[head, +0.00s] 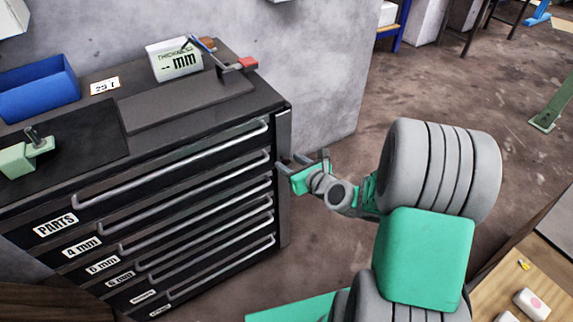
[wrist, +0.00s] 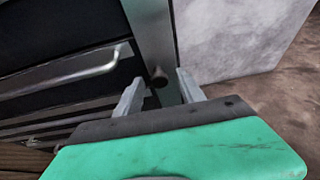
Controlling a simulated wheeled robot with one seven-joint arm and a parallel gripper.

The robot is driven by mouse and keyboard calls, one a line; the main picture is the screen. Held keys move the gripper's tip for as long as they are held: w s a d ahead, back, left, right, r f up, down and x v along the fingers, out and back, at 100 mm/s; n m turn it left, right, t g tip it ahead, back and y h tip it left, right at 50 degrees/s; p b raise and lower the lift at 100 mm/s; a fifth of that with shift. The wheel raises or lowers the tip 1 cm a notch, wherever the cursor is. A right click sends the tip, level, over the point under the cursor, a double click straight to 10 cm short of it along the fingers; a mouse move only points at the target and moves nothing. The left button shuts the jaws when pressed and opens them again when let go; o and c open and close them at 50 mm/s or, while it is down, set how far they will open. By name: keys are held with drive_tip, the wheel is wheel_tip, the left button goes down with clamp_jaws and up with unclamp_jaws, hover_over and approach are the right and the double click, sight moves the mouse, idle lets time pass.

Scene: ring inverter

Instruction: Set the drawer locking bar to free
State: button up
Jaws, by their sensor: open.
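The drawer locking bar (head: 284,190) is a grey upright strip along the right front edge of the black drawer cabinet (head: 130,152). It also shows in the wrist view (wrist: 152,32), with a small dark round knob (wrist: 158,76) on it. My gripper (head: 304,161) is open, beside the bar in the head view. In the wrist view its two grey fingers (wrist: 160,86) stand on either side of the knob, and nothing is clearly held. I cannot tell whether the fingertips touch the bar. The knob is not clear in the head view.
Several drawers with long silver handles (head: 175,165) fill the cabinet front and appear shut. On top are a blue bin (head: 40,92), a thickness sign (head: 175,62) and a green clamp-like tool (head: 25,155). A grey wall (wrist: 235,40) stands behind. Open floor (head: 335,245) lies right of the cabinet.

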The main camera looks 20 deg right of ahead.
drive_tip(key=shift+w+a+f, duration=0.1)
drive_tip(key=shift+w, duration=0.1)
drive_tip(key=shift+c, duration=0.6)
clamp_jaws()
drive_tip(key=shift+a, duration=0.4)
drive_tip(key=shift+d, duration=0.4)
